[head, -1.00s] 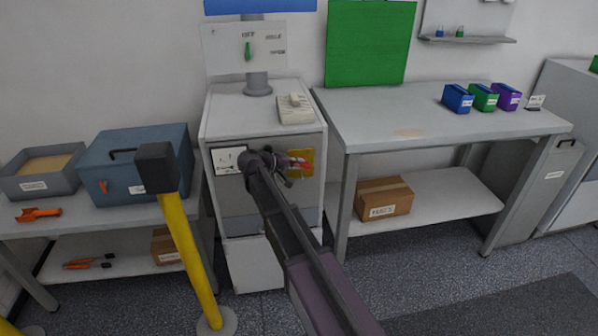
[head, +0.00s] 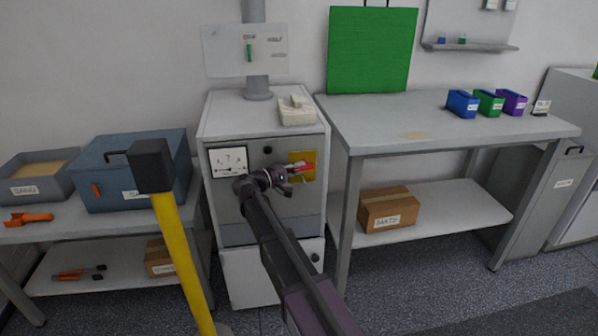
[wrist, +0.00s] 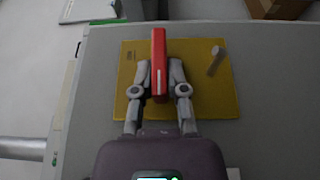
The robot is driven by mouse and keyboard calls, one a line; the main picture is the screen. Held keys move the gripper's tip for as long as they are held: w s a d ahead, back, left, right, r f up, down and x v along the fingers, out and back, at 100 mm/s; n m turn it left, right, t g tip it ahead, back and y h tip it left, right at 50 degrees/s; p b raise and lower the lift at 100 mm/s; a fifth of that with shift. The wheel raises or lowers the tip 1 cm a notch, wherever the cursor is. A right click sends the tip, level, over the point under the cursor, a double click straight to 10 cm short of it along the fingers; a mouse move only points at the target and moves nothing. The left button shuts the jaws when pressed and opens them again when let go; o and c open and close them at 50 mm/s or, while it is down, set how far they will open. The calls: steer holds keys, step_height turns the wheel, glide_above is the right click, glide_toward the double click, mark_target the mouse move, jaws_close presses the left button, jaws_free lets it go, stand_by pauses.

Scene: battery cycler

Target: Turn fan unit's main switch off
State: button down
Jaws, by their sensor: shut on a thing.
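The fan unit's main switch is a red handle (wrist: 158,62) on a yellow plate (wrist: 128,95) on the grey cabinet front. The handle stands upright in the wrist view and reads as roughly level in the head view (head: 303,168). My gripper (wrist: 159,85) has one finger on each side of the handle and is shut on it. It also shows in the head view (head: 287,181), reaching the plate from the lower left. The fingers partly hide the lower plate in the head view. A small grey peg (wrist: 216,60) stands on the plate beside the handle.
A gauge (head: 228,161) sits left of the plate on the cabinet. A green lever (head: 249,52) is on a panel above. A yellow post (head: 178,250) with a black top stands left of my arm. Tables flank the cabinet (head: 212,125) on both sides.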

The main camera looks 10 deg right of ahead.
steer(key=c, duration=0.7)
jaws_free()
steer(key=shift+o, duration=0.2)
steer(key=shift+a, duration=0.1)
steer(key=v, duration=1.1)
steer(key=shift+s+a, duration=0.25)
steer(key=shift+a, duration=0.1)
